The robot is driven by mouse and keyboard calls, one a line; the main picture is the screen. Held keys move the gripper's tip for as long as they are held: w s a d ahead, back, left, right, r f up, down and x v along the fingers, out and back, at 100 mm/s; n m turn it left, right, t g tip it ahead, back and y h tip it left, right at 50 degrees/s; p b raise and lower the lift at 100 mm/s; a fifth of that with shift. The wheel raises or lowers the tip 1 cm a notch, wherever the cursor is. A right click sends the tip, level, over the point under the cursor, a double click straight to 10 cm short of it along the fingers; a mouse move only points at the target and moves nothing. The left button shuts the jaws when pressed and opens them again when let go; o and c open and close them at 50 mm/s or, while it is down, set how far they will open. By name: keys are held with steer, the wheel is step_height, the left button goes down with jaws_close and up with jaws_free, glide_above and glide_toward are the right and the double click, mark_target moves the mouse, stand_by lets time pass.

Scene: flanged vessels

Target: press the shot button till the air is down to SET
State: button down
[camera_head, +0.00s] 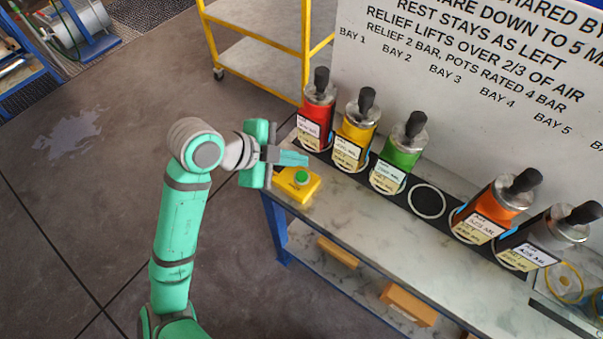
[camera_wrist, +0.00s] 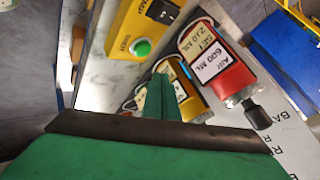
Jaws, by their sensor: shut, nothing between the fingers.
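The shot button is a green round button (camera_head: 302,177) on a yellow box (camera_head: 290,189) at the left end of the bench. In the wrist view the green button (camera_wrist: 141,47) shows on the yellow box (camera_wrist: 128,22), with lettering that seems to read SHOT. My gripper (camera_head: 304,159) is shut and empty, its fingertips just behind and above the button, apart from it as far as I can see. In the wrist view the closed fingers (camera_wrist: 162,88) point past the button. A red vessel (camera_wrist: 228,75) has labels that seem to read SET 210 ML and AIR 600 ML.
One ring (camera_head: 427,202) is empty. A lettered white board (camera_head: 460,100) stands behind.

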steer(key=shift+r, duration=0.9)
